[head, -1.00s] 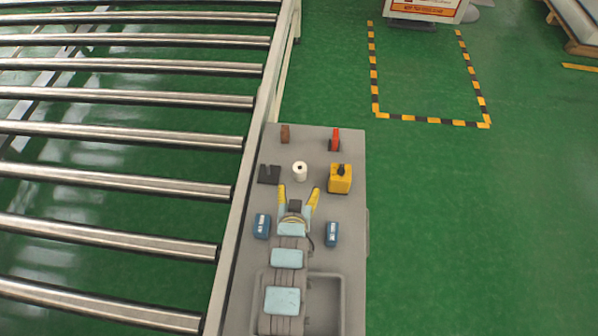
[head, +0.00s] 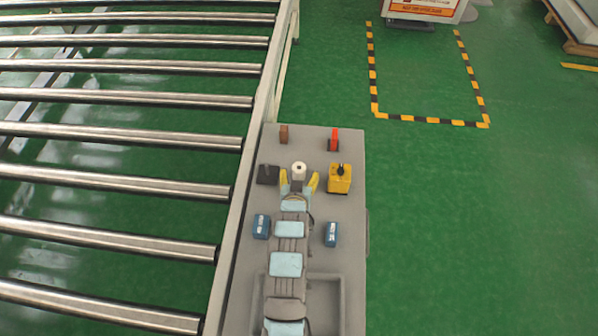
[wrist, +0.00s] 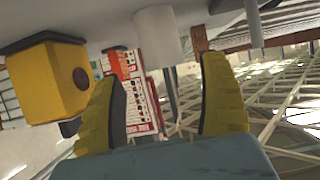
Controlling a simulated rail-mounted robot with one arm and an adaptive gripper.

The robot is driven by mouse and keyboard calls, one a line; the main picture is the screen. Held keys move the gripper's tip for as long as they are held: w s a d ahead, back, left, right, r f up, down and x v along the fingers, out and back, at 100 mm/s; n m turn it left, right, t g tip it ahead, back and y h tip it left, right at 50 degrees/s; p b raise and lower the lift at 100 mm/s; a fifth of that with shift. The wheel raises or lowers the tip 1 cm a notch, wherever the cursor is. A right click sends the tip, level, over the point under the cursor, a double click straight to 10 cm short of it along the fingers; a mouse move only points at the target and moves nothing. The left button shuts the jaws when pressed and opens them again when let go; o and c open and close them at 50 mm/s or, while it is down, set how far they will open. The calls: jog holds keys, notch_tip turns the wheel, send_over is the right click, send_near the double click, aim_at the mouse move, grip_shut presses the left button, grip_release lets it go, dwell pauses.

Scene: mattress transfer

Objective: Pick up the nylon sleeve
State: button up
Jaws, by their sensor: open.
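A white upright cylinder with a dark hole in its top, which looks like the nylon sleeve (head: 299,167), stands on the grey work surface. It also shows at the top middle of the wrist view (wrist: 158,35), where the picture appears upside down. My gripper (head: 300,178) is open, with one yellow finger toward each side of the sleeve. In the wrist view the fingertips (wrist: 163,68) have a gap between them, and the sleeve appears at that gap. I cannot tell whether a finger touches it.
A yellow box (head: 339,182) stands close right of my gripper, and a dark block (head: 268,174) close left. A brown piece (head: 284,133) and a red piece (head: 334,138) stand farther back. Blue boxes (head: 261,226) (head: 331,234) flank my arm. A roller conveyor (head: 120,183) runs along the left.

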aim_at(299, 172)
jog(key=x, duration=0.3)
jog(key=shift+a, duration=0.3)
jog(key=shift+w+d+f, duration=0.1)
jog(key=shift+w+f, duration=0.25)
jog(key=shift+w, duration=0.25)
jog(key=c, duration=1.3)
